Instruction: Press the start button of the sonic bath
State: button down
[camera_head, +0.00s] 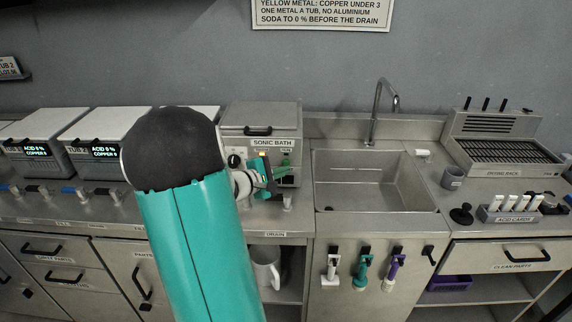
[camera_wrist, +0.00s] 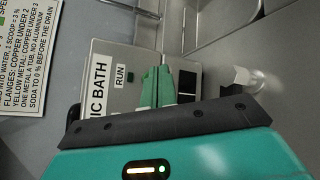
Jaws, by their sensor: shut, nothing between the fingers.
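The sonic bath (camera_head: 262,112) is a grey metal box with a lid handle and a "SONIC BATH" label, standing on the counter left of the sink. My gripper (camera_head: 284,172) is in front of this panel. Its green fingers (camera_wrist: 157,84) are shut together and empty, overlapping the panel beside the RUN label. They hide part of it, and I cannot tell whether they touch it. No start button shows clearly.
The sink (camera_head: 365,180) with its tall faucet (camera_head: 376,112) is right of the bath. A small tap (camera_wrist: 240,78) is near the gripper. Boiler tubs (camera_head: 98,128) stand at left. A grey cup (camera_head: 453,177) and drying rack (camera_head: 505,150) are at right.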

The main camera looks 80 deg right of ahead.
jog(key=shift+d, duration=0.15)
jog(key=shift+w+d, duration=0.1)
jog(key=shift+d, duration=0.2)
jog(key=shift+w+d, duration=0.1)
jog(key=shift+d, duration=0.3)
dwell(0.6)
dwell(0.4)
jog(key=shift+a, duration=0.85)
jog(key=shift+s, duration=0.2)
jog(key=a, duration=0.2)
jog(key=s+a, duration=0.1)
jog(key=a, duration=0.2)
dwell(0.7)
